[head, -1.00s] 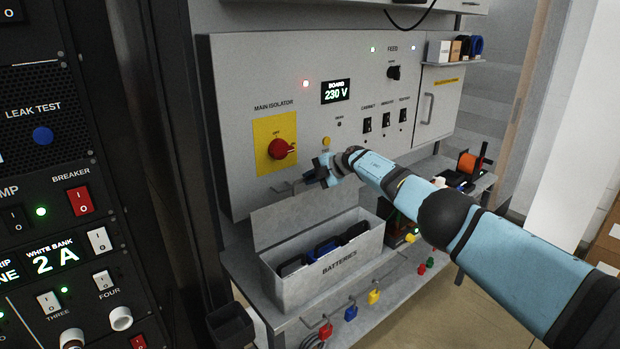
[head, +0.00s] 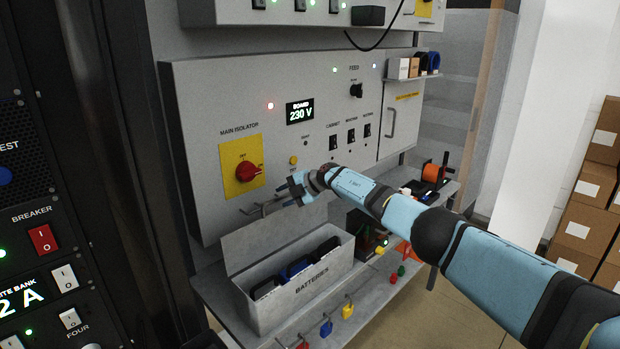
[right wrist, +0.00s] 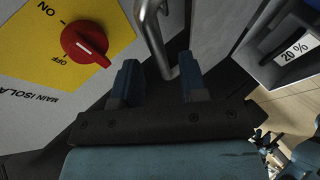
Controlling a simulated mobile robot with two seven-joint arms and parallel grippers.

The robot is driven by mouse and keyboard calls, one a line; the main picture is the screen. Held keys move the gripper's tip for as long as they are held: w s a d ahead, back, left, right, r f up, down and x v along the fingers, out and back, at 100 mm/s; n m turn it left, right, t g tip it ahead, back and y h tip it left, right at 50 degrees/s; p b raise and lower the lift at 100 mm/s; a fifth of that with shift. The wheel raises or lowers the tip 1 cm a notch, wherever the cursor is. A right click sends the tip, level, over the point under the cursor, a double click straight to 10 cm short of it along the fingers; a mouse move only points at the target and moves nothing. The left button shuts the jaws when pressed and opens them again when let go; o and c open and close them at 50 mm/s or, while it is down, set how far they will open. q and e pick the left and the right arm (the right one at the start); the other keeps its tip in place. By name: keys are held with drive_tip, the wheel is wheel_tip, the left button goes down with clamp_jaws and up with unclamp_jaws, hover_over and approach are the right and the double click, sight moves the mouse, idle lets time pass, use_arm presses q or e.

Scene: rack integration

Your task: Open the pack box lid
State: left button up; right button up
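The grey battery box (head: 310,289) marked BATTERIES stands on the bench below the wall panel, with dark and blue packs inside. Its lid (head: 262,236) stands raised along the back edge, so the box is open at the top. My right gripper (head: 297,188) is just above the lid's upper edge, in front of the panel. In the right wrist view my right gripper (right wrist: 158,62) has its fingers apart, with a bent metal handle (right wrist: 158,42) between and just beyond the tips. I cannot tell whether they touch. My left gripper is not in view.
The main isolator's red knob (head: 249,172) on its yellow plate is close to my right gripper; it also shows in the right wrist view (right wrist: 85,42). Coloured padlocks (head: 326,328) hang along the bench front. An orange spool (head: 432,172) stands at the bench's far end.

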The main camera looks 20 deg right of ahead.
drive_tip(key=b+v, duration=0.1)
drive_tip(key=v, duration=1)
drive_tip(key=shift+a, duration=0.1)
drive_tip(key=s+a+f+y, duration=0.2)
drive_tip(key=s+a+f, duration=0.2)
drive_tip(key=a+f, duration=0.3)
drive_tip(key=s+a+f+y, duration=0.2)
drive_tip(key=s+a+f, duration=0.1)
drive_tip(key=a+f, duration=0.4)
drive_tip(key=s+a+f+m+t, duration=0.5)
drive_tip(key=s+a+f+m, duration=0.2)
drive_tip(key=s+a, duration=0.45)
drive_tip(key=s+d+f+m+h, duration=0.2)
drive_tip(key=s+f+m+h, duration=0.1)
drive_tip(key=s, duration=0.8)
drive_tip(key=s+d+f+m+g+h, duration=0.1)
drive_tip(key=s+d+f+m+h, duration=0.2)
drive_tip(key=s, duration=0.9)
drive_tip(key=s+d+f+m+g+h, duration=0.1)
drive_tip(key=s+d+f+m+h, duration=0.2)
drive_tip(key=s+f+m, duration=0.4)
drive_tip(key=s+m, duration=0.1)
drive_tip(key=s, duration=0.4)
drive_tip(key=shift+f+m, duration=0.2)
drive_tip(key=shift+m, duration=0.1)
drive_tip(key=shift+w, duration=0.1)
